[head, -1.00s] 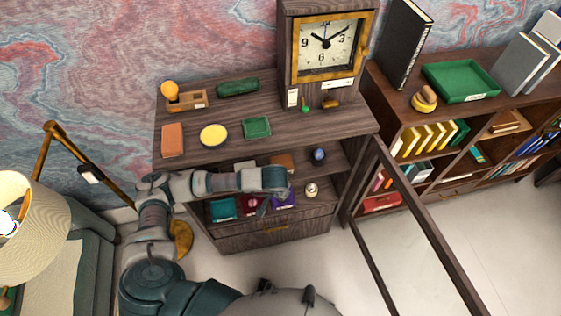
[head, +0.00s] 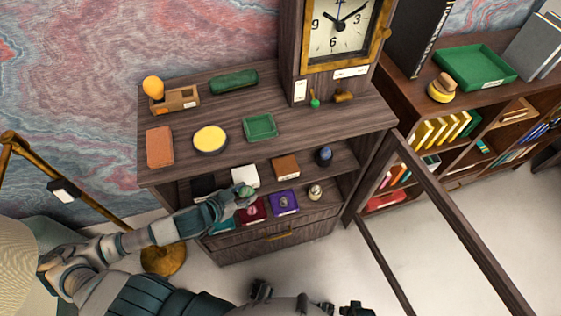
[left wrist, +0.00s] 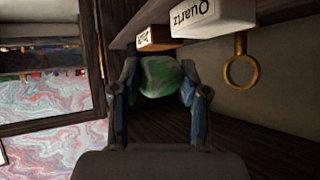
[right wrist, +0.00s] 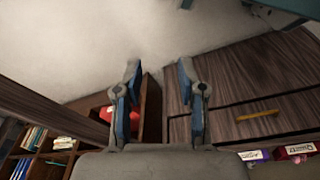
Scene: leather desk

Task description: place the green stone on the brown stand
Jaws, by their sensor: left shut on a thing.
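My left gripper (head: 240,195) is shut on the green stone (head: 246,191) in front of the cabinet's open shelf. In the left wrist view the marbled green stone (left wrist: 158,75) sits between both fingers (left wrist: 158,88). The brown stand (head: 286,165) is on the shelf, to the right of the white stand (head: 245,175) and apart from the stone. In the left wrist view the brown stand (left wrist: 154,38) is partly hidden behind the white stand (left wrist: 215,18), labelled Quartz. My right gripper (right wrist: 160,95) is open and empty, its fingers apart.
A dark blue stone (head: 324,155) stands right of the brown stand. A purple stand (head: 284,202), a crimson stand (head: 252,208) and a pale round stone (head: 315,191) are in the front row. An open framed door (head: 440,205) is at the cabinet's right.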

